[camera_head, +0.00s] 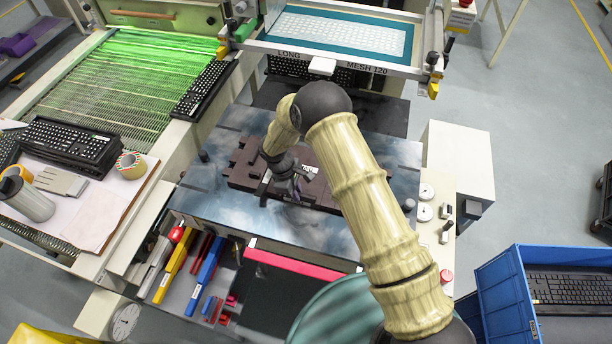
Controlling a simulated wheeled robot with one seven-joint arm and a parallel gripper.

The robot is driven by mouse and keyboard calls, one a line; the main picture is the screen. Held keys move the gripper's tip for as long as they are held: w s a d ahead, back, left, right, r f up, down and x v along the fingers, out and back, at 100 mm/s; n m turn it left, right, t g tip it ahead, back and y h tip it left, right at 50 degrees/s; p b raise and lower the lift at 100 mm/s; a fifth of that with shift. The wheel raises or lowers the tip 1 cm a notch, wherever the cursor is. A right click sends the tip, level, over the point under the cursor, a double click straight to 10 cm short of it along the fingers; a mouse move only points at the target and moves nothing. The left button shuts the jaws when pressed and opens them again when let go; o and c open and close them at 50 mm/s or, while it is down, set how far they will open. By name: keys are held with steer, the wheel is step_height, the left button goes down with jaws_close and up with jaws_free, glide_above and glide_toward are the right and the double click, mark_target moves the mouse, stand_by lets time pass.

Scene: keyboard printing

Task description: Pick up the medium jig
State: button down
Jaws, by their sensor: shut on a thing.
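A dark brown jig (243,172), a flat plate with stepped, notched edges, lies on or just above the blue-grey bed of the printing machine (220,200). I take it to be the medium jig; no size label on it is readable. My gripper (290,190) points down at the middle of the jig and is shut on it. The fingertips are small and partly hidden by my wrist. My arm covers part of the jig's right side. I cannot tell whether the jig touches the bed.
A screen frame (335,36) marked "LONG MESH 120" hangs behind the bed. A tool drawer (185,275) is open in front. Keyboards (70,142) and a cup lie on the left bench. A blue crate (500,290) holding a keyboard stands at right, with dials (425,212) nearer.

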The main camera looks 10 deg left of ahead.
steer(key=shift+w+r, duration=0.1)
step_height(320, 180, up, 9)
steer(key=b, duration=0.3)
steer(key=shift+r+b, duration=0.3)
steer(key=shift+r, duration=0.15)
stand_by(1.0)
steer(key=shift+r+p, duration=0.4)
steer(key=shift+r, duration=0.1)
stand_by(0.6)
